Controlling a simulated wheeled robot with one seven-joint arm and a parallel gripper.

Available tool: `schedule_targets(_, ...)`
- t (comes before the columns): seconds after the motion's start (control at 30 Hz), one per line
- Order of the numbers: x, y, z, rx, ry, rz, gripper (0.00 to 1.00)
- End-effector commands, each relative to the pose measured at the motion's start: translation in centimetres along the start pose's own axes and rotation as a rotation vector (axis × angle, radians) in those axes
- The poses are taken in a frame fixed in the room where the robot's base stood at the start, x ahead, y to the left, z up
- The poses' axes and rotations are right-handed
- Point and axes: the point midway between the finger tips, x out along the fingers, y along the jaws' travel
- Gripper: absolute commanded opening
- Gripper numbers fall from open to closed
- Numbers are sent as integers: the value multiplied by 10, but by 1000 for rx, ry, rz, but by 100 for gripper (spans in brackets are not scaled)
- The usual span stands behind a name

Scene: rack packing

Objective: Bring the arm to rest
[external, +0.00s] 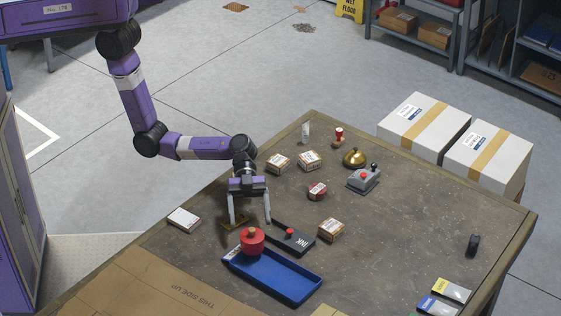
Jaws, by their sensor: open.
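My purple arm reaches in from the upper left over the brown workbench (420,215). My gripper (250,221) is at its end, pointing down with its two grey fingers spread apart. It is low over the left part of the bench, and nothing shows held between the fingers.
A black ink pad (296,240) lies right of the gripper and a white box (184,219) left. Several small boxes, a brass bell (354,157) and a grey control box (364,178) stand farther back. Cardboard (150,285) covers the front left. The bench's right middle is clear.

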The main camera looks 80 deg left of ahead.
Motion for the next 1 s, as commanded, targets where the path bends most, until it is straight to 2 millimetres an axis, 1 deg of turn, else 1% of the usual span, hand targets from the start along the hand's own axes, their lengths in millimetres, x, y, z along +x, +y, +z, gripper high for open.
schedule_targets(0.1, -10, 0, 0, 1, 0, -1, 82)
schedule_targets(0.2, -13, 0, 0, 1, 0, 0, 82)
schedule_targets(0.8, -13, 0, 0, -3, -1, -3, 82)
schedule_targets(0.93, -21, -5, 2, -64, -15, -65, 82)
schedule_targets(1.0, -31, -11, 5, -134, -25, -140, 82)
